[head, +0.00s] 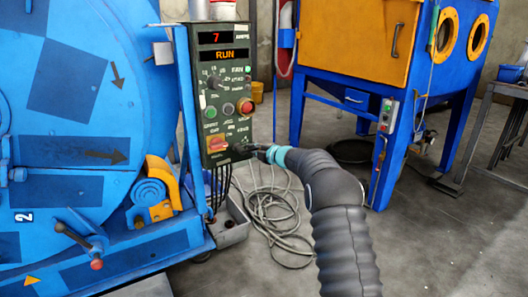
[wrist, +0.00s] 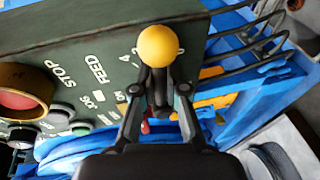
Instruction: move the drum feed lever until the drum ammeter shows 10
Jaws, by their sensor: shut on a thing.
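The drum ammeter (head: 216,37) on the dark green control panel (head: 203,133) shows a red 7. The display below it reads RUN. My gripper (head: 243,151) is at the panel's lower right in the head view, and hides the lever there. In the wrist view my gripper (wrist: 160,88) is shut on the drum feed lever, whose yellow ball knob (wrist: 158,46) stands out just beyond the fingertips. The word FEED and part of a scale are printed on the panel beside it. The lever's exact setting on the scale cannot be read.
The blue drum machine (head: 60,150) stands left, a blue-and-orange cabinet (head: 350,45) behind. Cables (head: 272,205) lie coiled on the floor below.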

